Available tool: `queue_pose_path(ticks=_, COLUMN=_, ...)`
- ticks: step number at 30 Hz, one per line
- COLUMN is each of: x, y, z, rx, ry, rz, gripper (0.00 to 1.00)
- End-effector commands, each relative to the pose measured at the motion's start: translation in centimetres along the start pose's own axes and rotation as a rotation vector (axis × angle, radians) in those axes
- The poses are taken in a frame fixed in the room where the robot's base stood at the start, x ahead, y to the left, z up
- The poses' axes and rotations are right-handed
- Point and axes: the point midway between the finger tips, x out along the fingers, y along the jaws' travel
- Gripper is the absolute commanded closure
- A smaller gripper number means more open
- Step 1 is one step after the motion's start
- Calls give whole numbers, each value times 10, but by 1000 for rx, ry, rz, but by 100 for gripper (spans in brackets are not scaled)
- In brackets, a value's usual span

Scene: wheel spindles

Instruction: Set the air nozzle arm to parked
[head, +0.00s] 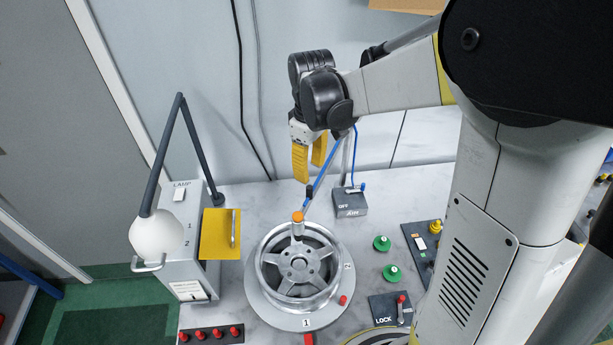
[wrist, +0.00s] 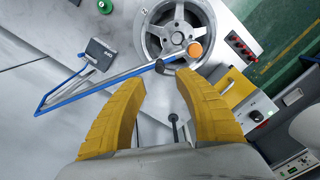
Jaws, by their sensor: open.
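The air nozzle arm (head: 322,179) is a thin grey bar with a blue hose. It reaches from a post at the back of the bench toward the wheel (head: 299,268). A black knob (head: 309,191) and an orange-capped part (head: 298,217) show near its wheel end, over the rim. In the wrist view the arm (wrist: 105,84) crosses from left to upper middle, with the black knob (wrist: 166,67) just beyond the fingertips. My gripper (head: 309,175) is open and empty, above and behind the knob. Its two yellow fingers (wrist: 158,78) also show in the wrist view. No contact is visible.
The AIR box (head: 350,204), marked OFF, stands right of the arm. Green knobs (head: 382,243) and a LOCK switch (head: 390,308) lie right of the wheel.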

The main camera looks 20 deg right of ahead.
Motion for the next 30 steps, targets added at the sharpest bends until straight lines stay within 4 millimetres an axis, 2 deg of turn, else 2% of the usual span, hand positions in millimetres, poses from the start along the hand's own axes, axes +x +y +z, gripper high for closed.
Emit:
queue_pose_path(ticks=6, x=45, y=0, z=-1, rx=1, ry=1, rz=1, gripper=62)
queue_pose_path(ticks=12, x=74, y=0, z=-1, rx=1, ry=1, rz=1, gripper=62)
queue_pose_path(ticks=16, x=82, y=0, z=0, rx=1, ry=1, rz=1, gripper=62)
queue_pose_path(ticks=24, x=84, y=0, z=0, rx=2, ry=1, rz=1, gripper=62)
queue_pose_path(ticks=25, x=84, y=0, z=0, rx=2, ry=1, rz=1, gripper=66)
queue_pose_path(ticks=28, x=84, y=0, z=0, rx=2, ry=1, rz=1, gripper=96)
queue_pose_path(ticks=30, x=84, y=0, z=0, rx=2, ry=1, rz=1, gripper=100)
